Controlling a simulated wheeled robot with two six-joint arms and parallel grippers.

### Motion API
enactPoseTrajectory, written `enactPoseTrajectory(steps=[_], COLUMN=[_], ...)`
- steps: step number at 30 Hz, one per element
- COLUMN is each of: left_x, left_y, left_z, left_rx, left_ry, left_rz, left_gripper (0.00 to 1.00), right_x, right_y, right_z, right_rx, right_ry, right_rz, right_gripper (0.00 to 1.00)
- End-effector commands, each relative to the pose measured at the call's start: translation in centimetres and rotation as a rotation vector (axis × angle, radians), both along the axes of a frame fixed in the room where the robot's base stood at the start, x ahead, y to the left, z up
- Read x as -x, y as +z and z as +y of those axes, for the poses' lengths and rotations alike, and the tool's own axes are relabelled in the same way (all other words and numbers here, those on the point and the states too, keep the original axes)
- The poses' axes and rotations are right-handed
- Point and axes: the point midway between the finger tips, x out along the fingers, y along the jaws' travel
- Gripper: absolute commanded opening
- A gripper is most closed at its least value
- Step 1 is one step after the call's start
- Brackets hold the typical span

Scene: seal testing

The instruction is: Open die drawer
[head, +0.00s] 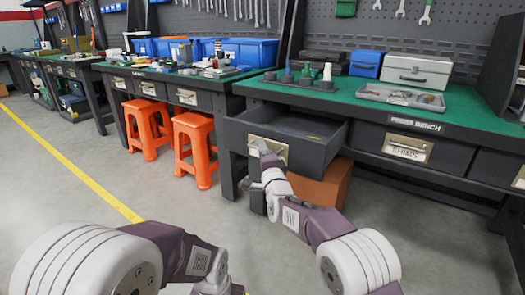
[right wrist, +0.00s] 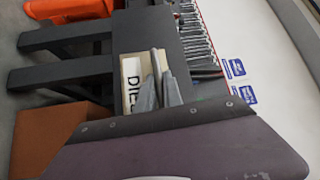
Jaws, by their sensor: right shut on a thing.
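The die drawer (head: 300,128) is pulled out from under the green-topped bench, and part of its inside shows. Its dark front carries a pale label plate (head: 272,146), which reads "DIES" in the right wrist view (right wrist: 131,92). My right gripper (head: 264,154) is at this front, shut on the drawer's handle. In that view, several silver items (right wrist: 195,45) line up beyond the drawer front. My left arm shows at the lower left, but its gripper is out of view.
A closed drawer marked "SHIMS" (head: 405,147) is to the right. A brown box (head: 322,184) stands below the open drawer. Orange stools (head: 196,145) stand to the left. The bench top (head: 345,97) holds a grey tray (head: 400,97) and a toolbox (head: 416,71). Floor in front is clear.

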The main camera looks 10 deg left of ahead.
Motion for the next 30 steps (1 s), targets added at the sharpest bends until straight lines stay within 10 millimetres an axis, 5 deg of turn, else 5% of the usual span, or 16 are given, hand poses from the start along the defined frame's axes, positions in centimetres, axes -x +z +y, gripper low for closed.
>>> enactPoseTrajectory(steps=[4, 5, 17, 30], left_x=[0.0, 0.0, 0.0, 0.0], left_y=[0.0, 0.0, 0.2, 2.4], left_z=[0.0, 0.0, 0.0, 0.0], left_rx=[0.000, 0.000, 0.000, 0.000], left_ry=[0.000, 0.000, 0.000, 0.000], left_rz=[0.000, 0.000, 0.000, 0.000], left_gripper=[0.36, 0.36, 0.36, 0.36], right_x=[0.0, 0.0, 0.2, 5.2], right_y=[-0.1, -0.1, 0.0, -0.5], right_z=[0.0, 0.0, -0.1, -2.4], right_rx=[-0.001, -0.001, 0.001, 0.002], right_ry=[-0.001, -0.001, 0.000, 0.000], right_rz=[0.001, 0.001, 0.002, 0.004], right_gripper=[0.00, 0.19, 0.20, 0.20])
